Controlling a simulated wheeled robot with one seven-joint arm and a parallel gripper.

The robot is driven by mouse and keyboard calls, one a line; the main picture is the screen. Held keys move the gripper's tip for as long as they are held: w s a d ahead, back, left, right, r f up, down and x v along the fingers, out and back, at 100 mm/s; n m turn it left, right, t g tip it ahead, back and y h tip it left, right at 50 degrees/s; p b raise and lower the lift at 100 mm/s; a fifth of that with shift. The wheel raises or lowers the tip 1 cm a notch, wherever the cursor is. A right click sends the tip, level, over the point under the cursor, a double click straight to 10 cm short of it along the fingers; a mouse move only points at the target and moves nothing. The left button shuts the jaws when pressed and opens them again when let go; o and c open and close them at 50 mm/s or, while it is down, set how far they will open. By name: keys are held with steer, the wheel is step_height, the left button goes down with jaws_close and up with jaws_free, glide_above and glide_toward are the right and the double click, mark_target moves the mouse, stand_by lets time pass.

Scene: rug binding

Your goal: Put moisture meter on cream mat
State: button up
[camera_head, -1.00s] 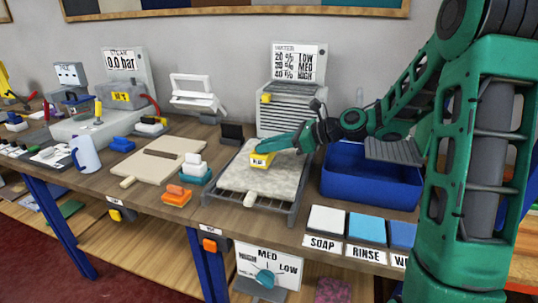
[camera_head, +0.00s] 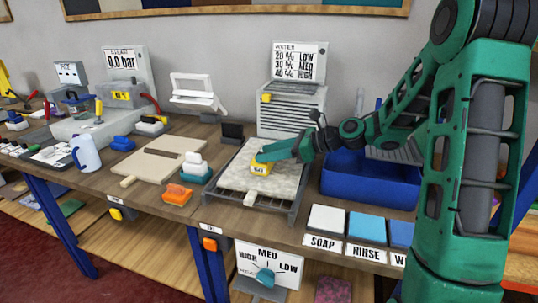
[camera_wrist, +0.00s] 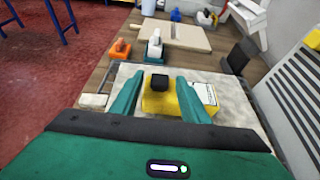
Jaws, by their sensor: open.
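The yellow moisture meter (camera_head: 260,169) rests on the pale, rough-surfaced cream mat (camera_head: 284,183), near its left-middle part. In the wrist view the meter (camera_wrist: 175,104) has a black knob on top and a white label on its right side. My gripper (camera_wrist: 155,82) is open, with one green finger on either side of the black knob. The right finger hides part of the yellow body. In the head view my gripper (camera_head: 272,152) is low over the meter; contact cannot be made out.
The mat lies on a grey slatted rack (camera_head: 294,214). A blue bin (camera_head: 370,190) stands to its right, a grey louvred unit (camera_head: 290,112) behind it. An orange-handled block (camera_head: 177,195) and a white-and-teal block (camera_head: 195,172) sit left. Soap and rinse pads (camera_head: 327,220) lie in front right.

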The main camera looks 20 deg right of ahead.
steer(key=v, duration=1.2)
steer(key=s+f+n+g+h, duration=0.1)
steer(key=s+f+n+h, duration=0.1)
steer(key=s+n, duration=0.1)
steer(key=s+d+f+n+g+h, duration=0.1)
steer(key=s+f+n+h, duration=0.1)
steer(key=s+n, duration=0.1)
steer(key=s+d+f+n+g+h, duration=0.1)
steer(key=s+f+n+h, duration=0.1)
steer(key=s+f+n, duration=0.1)
steer(key=shift+s+f+g, duration=0.15)
steer(key=shift+s+g, duration=0.25)
steer(key=shift+s, duration=0.5)
steer(key=s+d+n+g+h, duration=0.2)
steer(key=s+n, duration=0.3)
steer(key=s, duration=0.6)
steer(key=s+d+n+g+h, duration=0.2)
steer(key=s+d+n, duration=0.2)
steer(key=s, duration=0.7)
steer(key=shift+d+f+n+h, duration=0.25)
steer(key=shift+d+n+h, duration=0.05)
steer(key=shift+d+n, duration=0.1)
steer(key=shift+s, duration=0.1)
steer(key=shift+w+f, duration=0.25)
steer(key=shift+w, duration=0.4)
